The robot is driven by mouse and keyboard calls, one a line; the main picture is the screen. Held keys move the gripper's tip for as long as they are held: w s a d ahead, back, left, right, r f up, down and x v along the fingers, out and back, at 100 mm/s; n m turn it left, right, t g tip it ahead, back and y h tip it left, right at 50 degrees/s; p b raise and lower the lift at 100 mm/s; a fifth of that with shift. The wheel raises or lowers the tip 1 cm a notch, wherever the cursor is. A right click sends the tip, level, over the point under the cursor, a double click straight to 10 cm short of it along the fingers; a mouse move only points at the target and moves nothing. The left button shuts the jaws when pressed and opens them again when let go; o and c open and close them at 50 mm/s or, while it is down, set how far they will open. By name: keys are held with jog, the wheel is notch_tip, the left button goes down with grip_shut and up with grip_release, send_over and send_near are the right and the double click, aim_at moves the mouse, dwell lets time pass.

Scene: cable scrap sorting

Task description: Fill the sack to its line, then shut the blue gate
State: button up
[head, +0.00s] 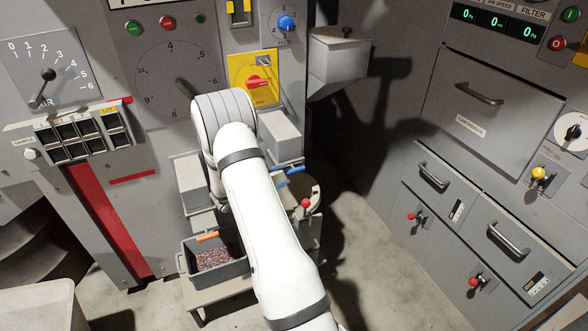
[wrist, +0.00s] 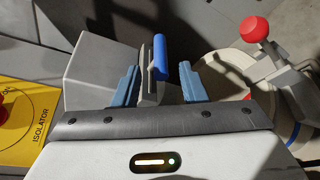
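The blue gate handle (wrist: 160,57) stands between the two blue-grey fingers of my gripper (wrist: 160,84). The fingers are apart, with a gap on each side of the handle, wider on the right. The handle also shows in the head view (head: 294,170), just right of my arm; there my arm hides most of the gripper. I cannot make out the sack or its line. A round pale rim (wrist: 222,68) shows right of the fingers in the wrist view, partly hidden; I cannot tell whether it belongs to the sack.
A red-knobbed lever (wrist: 254,29) stands close to the right of my gripper. A grey bin (head: 222,278) with multicoloured granules sits below an orange handle (head: 207,236). The yellow isolator panel (wrist: 25,118) is at left in the wrist view. Grey drawers (head: 433,178) line the right; floor between is clear.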

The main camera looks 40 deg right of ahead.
aim_at(290, 173)
jog(key=x, duration=0.6)
jog(key=shift+d+f, duration=0.1)
jog(key=shift+d, duration=0.25)
jog(key=shift+c, duration=0.6)
grip_shut()
jog(key=shift+a+f, duration=0.1)
